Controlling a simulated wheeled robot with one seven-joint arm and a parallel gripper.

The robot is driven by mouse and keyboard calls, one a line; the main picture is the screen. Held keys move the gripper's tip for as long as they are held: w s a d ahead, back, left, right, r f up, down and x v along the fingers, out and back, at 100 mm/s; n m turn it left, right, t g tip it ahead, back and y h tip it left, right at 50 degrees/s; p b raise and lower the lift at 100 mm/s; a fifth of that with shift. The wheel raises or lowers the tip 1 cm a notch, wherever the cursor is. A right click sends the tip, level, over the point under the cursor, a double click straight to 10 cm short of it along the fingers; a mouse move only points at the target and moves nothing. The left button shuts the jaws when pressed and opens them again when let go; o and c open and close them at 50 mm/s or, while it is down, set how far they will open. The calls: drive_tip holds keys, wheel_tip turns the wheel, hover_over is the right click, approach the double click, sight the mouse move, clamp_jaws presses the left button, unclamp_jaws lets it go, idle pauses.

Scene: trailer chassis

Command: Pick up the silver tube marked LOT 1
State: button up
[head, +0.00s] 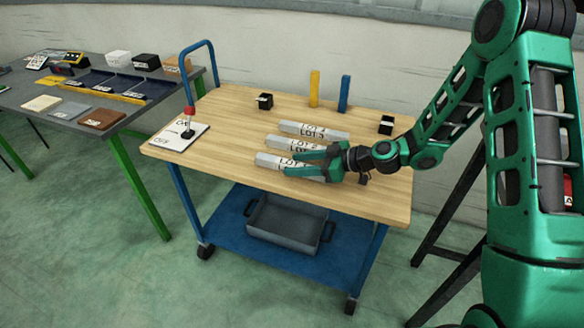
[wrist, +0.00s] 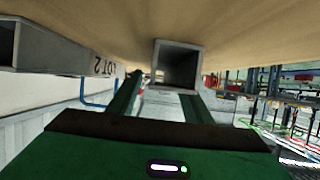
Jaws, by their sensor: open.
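Several silver square tubes lie side by side on the wooden table. The nearest tube (head: 268,160) shows only part of its label, "LOT"; my gripper hides the rest. My gripper (head: 292,163) is open at this tube, with one finger along each side in the head view. In the wrist view the gripper (wrist: 163,88) has the tube's end just beyond its fingers. I cannot tell whether they touch it. A neighbouring tube marked LOT 2 (wrist: 60,48) lies to the left there.
The middle tube (head: 280,143) lies close behind the nearest one, and another tube (head: 325,133) lies further back. A yellow post (head: 314,88), a blue post (head: 344,94) and black blocks (head: 265,101) stand at the back. A switch panel (head: 180,136) is at the left. The front edge is clear.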

drive_tip(key=shift+c, duration=0.3)
drive_tip(key=c, duration=1)
clamp_jaws()
drive_tip(key=shift+r, duration=0.15)
